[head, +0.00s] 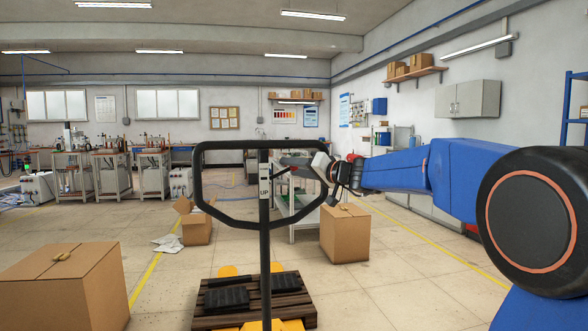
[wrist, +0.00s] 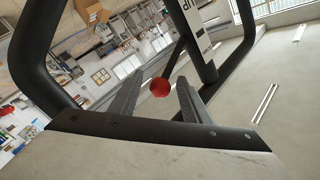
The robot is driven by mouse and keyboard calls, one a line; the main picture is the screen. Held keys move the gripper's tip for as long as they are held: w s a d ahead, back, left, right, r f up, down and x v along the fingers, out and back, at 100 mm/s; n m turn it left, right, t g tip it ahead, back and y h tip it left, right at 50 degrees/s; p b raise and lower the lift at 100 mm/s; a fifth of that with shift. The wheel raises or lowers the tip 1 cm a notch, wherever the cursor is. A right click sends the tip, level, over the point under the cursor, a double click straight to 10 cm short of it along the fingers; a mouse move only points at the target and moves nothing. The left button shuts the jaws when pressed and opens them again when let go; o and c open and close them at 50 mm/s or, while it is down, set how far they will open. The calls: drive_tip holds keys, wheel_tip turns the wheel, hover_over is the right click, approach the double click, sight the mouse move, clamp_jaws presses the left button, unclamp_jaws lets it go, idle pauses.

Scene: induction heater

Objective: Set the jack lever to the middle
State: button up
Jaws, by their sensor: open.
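The pallet jack's black loop handle (head: 198,175) stands upright in the middle of the head view. A post with a white label reading "UP" (head: 264,190) runs down its middle. The jack lever is a thin dark rod ending in a red ball knob (wrist: 160,88). My gripper (head: 288,163) reaches in from the right, across the right side of the loop. In the wrist view my gripper (wrist: 162,78) is open, with the red knob showing between its two fingers. I see no clear contact between finger and knob. The lever is hard to make out in the head view.
The handle loop's bars (wrist: 35,60) pass close on both sides of my gripper. A wooden pallet (head: 212,320) lies low behind the post. Cardboard boxes stand at left (head: 65,290) and right (head: 345,238). Workbenches line the far left; open floor lies between.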

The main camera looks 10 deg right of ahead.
clamp_jaws()
drive_tip(key=shift+d+f+m+t+y, duration=0.2)
drive_tip(key=shift+f+m+t, duration=0.5)
drive_tip(key=shift+f+m, duration=0.4)
drive_tip(key=shift+d+f+m+t+y, duration=0.2)
drive_tip(key=shift+f+m+t, duration=0.6)
drive_tip(key=shift+m, duration=0.4)
drive_tip(key=shift+f, duration=0.1)
unclamp_jaws()
drive_tip(key=v, duration=1.7)
drive_tip(key=shift+s+d, duration=0.15)
drive_tip(key=shift+d, duration=0.05)
